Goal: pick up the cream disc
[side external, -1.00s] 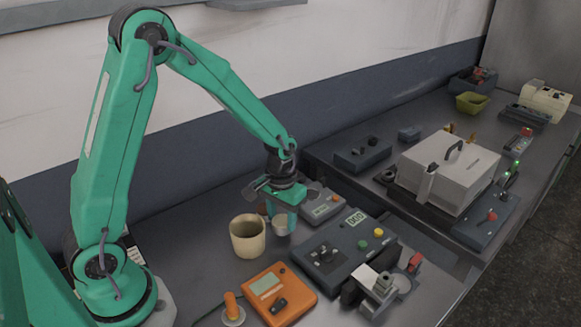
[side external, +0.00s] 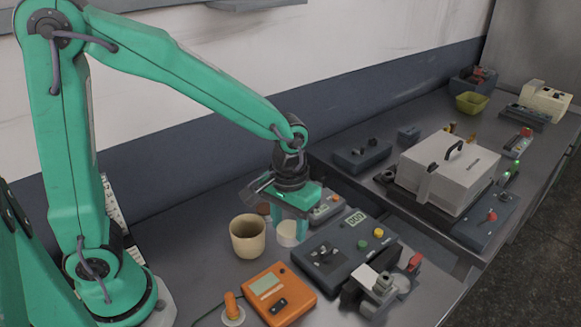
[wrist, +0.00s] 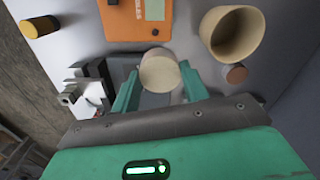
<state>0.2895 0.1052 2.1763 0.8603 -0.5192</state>
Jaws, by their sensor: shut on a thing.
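The cream disc (side external: 288,233) is a short, thick cream cylinder, right of the beige cup in the side view. It also shows between my fingers in the wrist view (wrist: 160,72). My gripper (side external: 290,228) points down, with its teal fingers on either side of the disc, shut on it. The fingers also show in the wrist view (wrist: 160,88). One finger partly hides the disc's edge in the side view. I cannot tell whether the disc touches the bench.
A beige cup (side external: 247,237) stands close left of the disc, with a small brown disc (side external: 263,209) behind. An orange device (side external: 275,292) lies in front. A dark control box (side external: 345,247) with buttons is close on the right. Farther right is a pale lidded box (side external: 448,172).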

